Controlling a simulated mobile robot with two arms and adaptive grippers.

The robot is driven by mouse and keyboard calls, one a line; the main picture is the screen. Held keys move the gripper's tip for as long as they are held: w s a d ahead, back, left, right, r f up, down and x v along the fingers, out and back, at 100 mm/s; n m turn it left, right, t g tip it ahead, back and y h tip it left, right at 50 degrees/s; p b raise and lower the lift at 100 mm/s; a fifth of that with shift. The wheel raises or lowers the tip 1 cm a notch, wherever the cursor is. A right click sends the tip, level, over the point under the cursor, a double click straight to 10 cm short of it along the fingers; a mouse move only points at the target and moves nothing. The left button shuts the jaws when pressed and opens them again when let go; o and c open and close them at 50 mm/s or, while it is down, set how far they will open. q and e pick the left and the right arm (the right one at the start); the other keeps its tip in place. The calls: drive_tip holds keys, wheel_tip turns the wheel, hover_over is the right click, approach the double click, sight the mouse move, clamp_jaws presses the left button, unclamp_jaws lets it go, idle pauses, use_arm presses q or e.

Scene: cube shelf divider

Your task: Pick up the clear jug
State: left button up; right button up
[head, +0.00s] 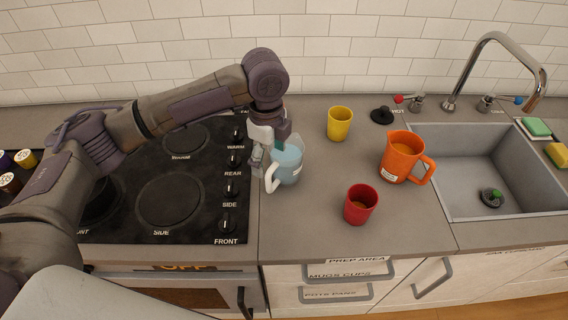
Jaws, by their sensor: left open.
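A jug (288,166), light blue and see-through with a white handle (271,178) on its left side, stands upright on the grey counter beside the stove. My left gripper (264,158) reaches down from above at the jug's left rear side. It is open, and its fingers are close to the jug near the handle and rim. The arm and gripper overlap the jug's far left edge, so I cannot tell whether they touch it. My right gripper is not in view.
A yellow cup (340,124), a red cup (360,204) and an orange jug (403,158) stand to the right. The black stove (150,220) lies left, the sink (470,185) right. Bare counter (310,225) lies in front of the blue jug.

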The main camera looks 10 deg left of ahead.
sight(272, 167)
use_arm(q)
drive_tip(key=shift+f, duration=0.3)
drive_tip(key=f, duration=0.1)
drive_tip(key=f+p, duration=0.1)
drive_tip(key=f, duration=0.1)
drive_tip(key=shift+w+d+f+p, duration=0.1)
drive_tip(key=shift+w+f+p, duration=0.2)
drive_tip(key=shift+f+p, duration=0.05)
drive_tip(key=shift+f, duration=0.5)
drive_tip(key=c, duration=1.4)
drive_tip(key=shift+r, duration=0.1)
